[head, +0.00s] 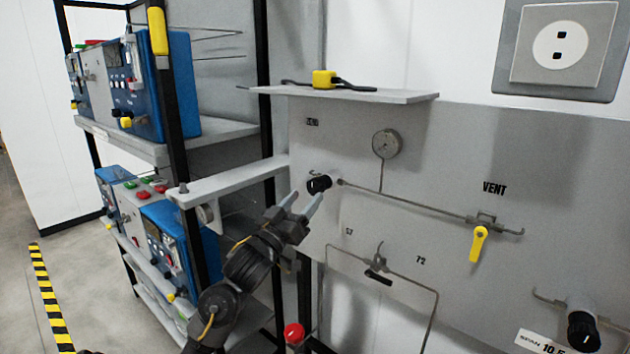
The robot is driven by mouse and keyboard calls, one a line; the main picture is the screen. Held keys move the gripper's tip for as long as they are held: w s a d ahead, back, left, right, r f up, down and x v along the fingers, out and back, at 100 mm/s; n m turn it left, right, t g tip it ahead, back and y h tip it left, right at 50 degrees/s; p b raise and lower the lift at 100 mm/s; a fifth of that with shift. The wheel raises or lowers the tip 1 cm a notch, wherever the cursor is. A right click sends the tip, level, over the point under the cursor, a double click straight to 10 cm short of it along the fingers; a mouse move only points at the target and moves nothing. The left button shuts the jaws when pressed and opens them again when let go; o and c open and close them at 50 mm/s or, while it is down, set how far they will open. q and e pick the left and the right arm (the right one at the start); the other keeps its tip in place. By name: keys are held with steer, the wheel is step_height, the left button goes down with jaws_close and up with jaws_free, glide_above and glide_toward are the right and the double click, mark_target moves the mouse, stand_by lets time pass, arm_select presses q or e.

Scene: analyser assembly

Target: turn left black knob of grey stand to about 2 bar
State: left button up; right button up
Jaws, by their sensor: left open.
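The grey stand (450,150) is an upright panel across the middle and right. Its left black knob (319,184) sticks out near the panel's left edge. A round gauge (386,143) sits above and to the right of the knob, joined to a thin pipe; its reading is too small to tell. My left gripper (301,201) is open, its two grey fingertips just below and left of the knob. I cannot tell whether a fingertip touches the knob. My right gripper is not in view.
A yellow valve handle (479,245) hangs under the VENT label. Another black knob (583,331) is at the lower right. A shelf on top holds a yellow and black item (324,79). A rack with blue analysers (170,85) stands left. A red button (294,333) is below.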

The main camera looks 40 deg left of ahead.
mark_target(312, 189)
arm_select(q)
steer(key=p+x, duration=0.1)
steer(key=x, duration=0.3)
steer(key=shift+w+r+p, duration=0.15)
steer(key=shift+r+p, duration=0.05)
steer(key=shift+p, duration=0.15)
steer(key=shift+w, duration=0.6)
steer(key=shift+c, duration=0.5)
steer(key=c, duration=0.9)
